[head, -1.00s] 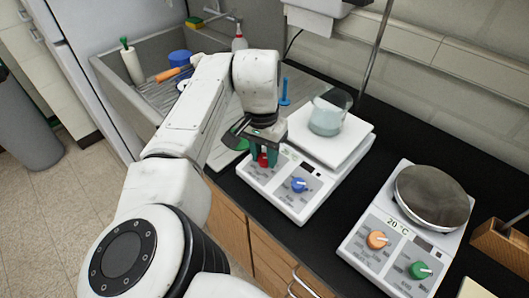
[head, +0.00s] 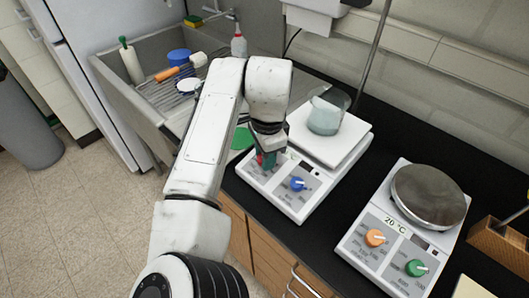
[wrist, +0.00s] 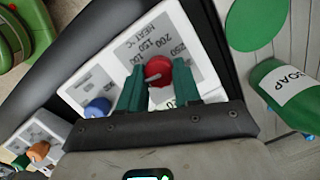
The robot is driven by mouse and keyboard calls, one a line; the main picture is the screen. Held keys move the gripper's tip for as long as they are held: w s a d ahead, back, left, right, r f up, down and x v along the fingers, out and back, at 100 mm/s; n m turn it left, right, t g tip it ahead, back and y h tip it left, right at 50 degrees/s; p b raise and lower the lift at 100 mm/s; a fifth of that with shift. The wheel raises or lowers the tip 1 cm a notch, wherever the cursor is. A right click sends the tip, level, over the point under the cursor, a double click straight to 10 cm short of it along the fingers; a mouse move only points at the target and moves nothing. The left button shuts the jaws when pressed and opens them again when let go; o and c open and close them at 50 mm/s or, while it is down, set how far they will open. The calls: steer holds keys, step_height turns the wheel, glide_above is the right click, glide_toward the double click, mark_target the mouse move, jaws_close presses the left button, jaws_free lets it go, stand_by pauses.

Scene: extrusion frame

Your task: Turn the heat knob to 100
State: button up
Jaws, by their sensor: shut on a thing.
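The red heat knob (wrist: 159,71) is on the front panel of the left hot plate (head: 290,199); it shows partly in the head view (head: 260,161). My gripper (wrist: 158,68) is shut on it, with one green finger on each side. The knob's white pointer line points left in the wrist view, towards the left finger. The printed heat scale (wrist: 164,38) shows 100, 150, 200 and 250; the left finger hides part of it, so I cannot tell the exact setting. In the head view my gripper (head: 265,158) largely hides the knob.
A blue knob (head: 297,183) sits right of the red one. A beaker (head: 326,112) stands on that plate. Another hot plate (head: 388,262) with orange and green knobs is at right. A soap bottle (wrist: 290,88) and a green disc (wrist: 257,22) lie beside the panel.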

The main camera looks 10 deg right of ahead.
mark_target(267, 175)
steer(key=m+b, duration=0.1)
steer(key=m, duration=0.3)
steer(key=shift+s+t, duration=0.1)
steer(key=shift+t, duration=0.3)
steer(key=shift+m+t+b, duration=0.4)
steer(key=shift+m+b, duration=0.15)
steer(key=shift+m, duration=1.35)
steer(key=shift+s, duration=0.1)
steer(key=o, duration=1.1)
steer(key=shift+c, duration=0.2)
steer(key=shift+r, duration=0.1)
steer(key=b+v, duration=0.1)
steer(key=v, duration=0.9)
steer(key=shift+a+r, duration=0.2)
steer(key=shift+r, duration=0.15)
steer(key=shift+s, duration=0.1)
